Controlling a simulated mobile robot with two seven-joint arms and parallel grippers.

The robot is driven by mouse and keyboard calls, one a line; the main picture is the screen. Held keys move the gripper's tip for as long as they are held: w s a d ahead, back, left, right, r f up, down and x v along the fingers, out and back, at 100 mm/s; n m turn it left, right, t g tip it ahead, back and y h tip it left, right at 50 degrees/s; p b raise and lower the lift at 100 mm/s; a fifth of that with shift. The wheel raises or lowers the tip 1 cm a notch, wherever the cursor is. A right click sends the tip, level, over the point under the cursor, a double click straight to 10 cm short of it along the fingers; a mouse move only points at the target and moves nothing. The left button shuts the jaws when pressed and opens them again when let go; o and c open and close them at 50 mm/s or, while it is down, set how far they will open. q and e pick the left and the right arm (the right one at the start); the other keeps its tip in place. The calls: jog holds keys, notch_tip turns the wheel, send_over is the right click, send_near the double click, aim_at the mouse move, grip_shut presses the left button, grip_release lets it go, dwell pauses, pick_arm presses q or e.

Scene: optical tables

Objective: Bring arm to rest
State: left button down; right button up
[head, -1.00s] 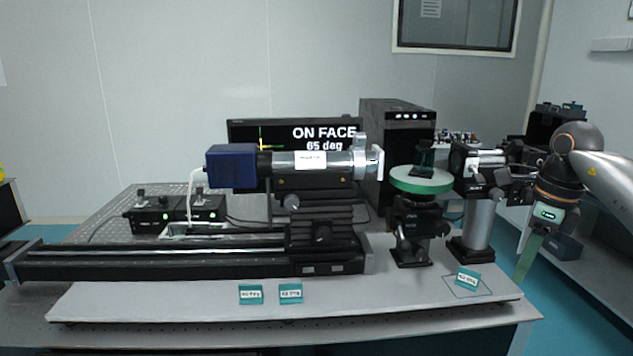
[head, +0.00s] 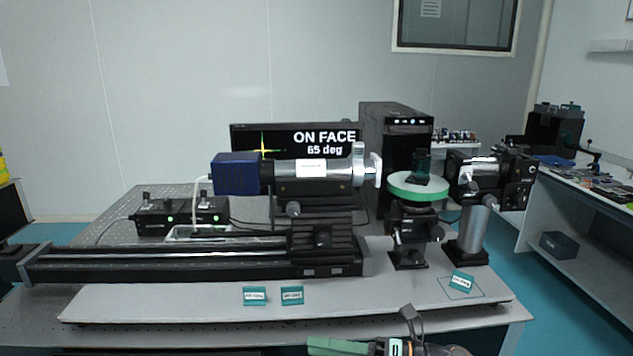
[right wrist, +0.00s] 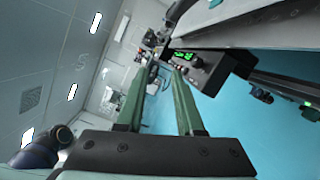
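My right gripper (head: 318,346) is low at the bottom edge of the head view, in front of the table's near edge, with its green fingers pointing left. Part of it is cut off by the frame. In the right wrist view the two green fingers of the right gripper (right wrist: 159,82) stand apart with nothing between them, so it is open and empty. My left gripper is not in view.
The optical table (head: 200,333) carries a rail with a blue-ended tube (head: 235,173), a green round stage (head: 418,187) and a black camera-like unit (head: 480,180). A monitor (head: 250,135) reads "ON FACE 65 deg". Blue floor is open at right.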

jog(key=s+d+f+m+t+h+p, duration=0.15)
jog(key=d+f+m+t+h, duration=0.35)
jog(key=m, duration=0.8)
jog(key=s+d+f+m+t+h+p, duration=0.1)
jog(key=s+d+f+m+t+h, duration=0.4)
jog(key=m, duration=0.8)
jog(key=s+d+f+m+g+h, duration=0.2)
jog(key=s+f+m, duration=0.3)
jog(key=s+f, duration=0.1)
jog(key=s+d+f+m+g+h+p, duration=0.1)
jog(key=s+d+f+m+h, duration=0.2)
jog(key=s+f+m, duration=0.2)
notch_tip(320, 180, down, 3)
jog(key=s, duration=0.2)
jog(key=shift+s+f+g+h, duration=0.15)
jog(key=shift+s+g+h, duration=0.15)
jog(key=shift+g, duration=0.1)
jog(key=shift+d, duration=0.1)
